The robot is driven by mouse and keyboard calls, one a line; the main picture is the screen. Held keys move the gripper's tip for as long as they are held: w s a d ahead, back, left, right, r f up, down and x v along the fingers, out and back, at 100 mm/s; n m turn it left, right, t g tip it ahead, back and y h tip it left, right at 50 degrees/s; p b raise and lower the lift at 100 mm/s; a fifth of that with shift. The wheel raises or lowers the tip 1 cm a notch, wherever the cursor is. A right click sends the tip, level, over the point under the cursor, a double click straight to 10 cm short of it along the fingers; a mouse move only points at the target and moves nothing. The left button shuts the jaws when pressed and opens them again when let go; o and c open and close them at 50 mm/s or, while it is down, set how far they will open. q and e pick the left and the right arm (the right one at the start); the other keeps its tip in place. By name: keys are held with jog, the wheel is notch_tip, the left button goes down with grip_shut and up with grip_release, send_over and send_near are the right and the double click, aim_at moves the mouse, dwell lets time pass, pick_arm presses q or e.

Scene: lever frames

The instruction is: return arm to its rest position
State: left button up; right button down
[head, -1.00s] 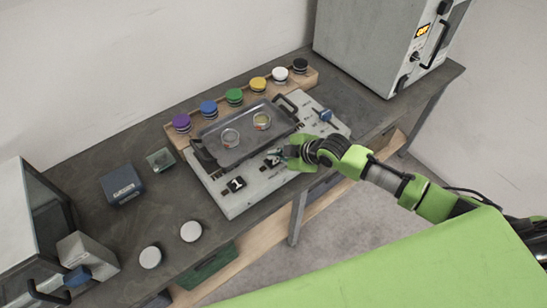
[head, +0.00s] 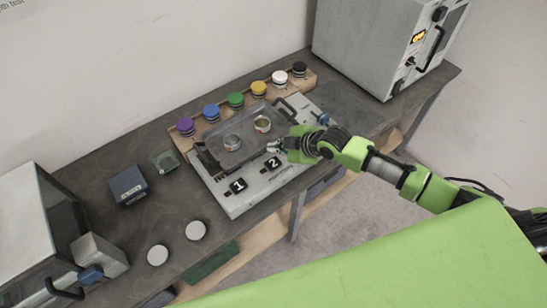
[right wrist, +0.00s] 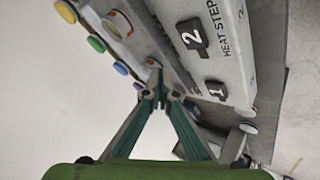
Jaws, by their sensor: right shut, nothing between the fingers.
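My right arm comes in from the right in the head view. Its gripper (head: 275,147) is shut and empty, above the right part of the light grey heater panel (head: 238,203) and close to the near right edge of the dark tray (head: 237,155). The black switch marked 2 (head: 273,163) is just below the fingertips, and the switch marked 1 (head: 238,186) is further left. In the right wrist view the green fingers (right wrist: 165,98) converge with nothing held, beside the panel with switch 2 (right wrist: 192,37). My left gripper is not in view.
Two small round dishes sit in the tray. Behind it, a wooden rack (head: 222,118) carries several coloured-lid jars. A large grey oven (head: 372,45) stands at the back right, another appliance at the left. Open floor (head: 345,225) lies in front of the table.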

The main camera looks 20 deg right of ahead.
jog(key=shift+r, duration=0.2)
dwell(0.3)
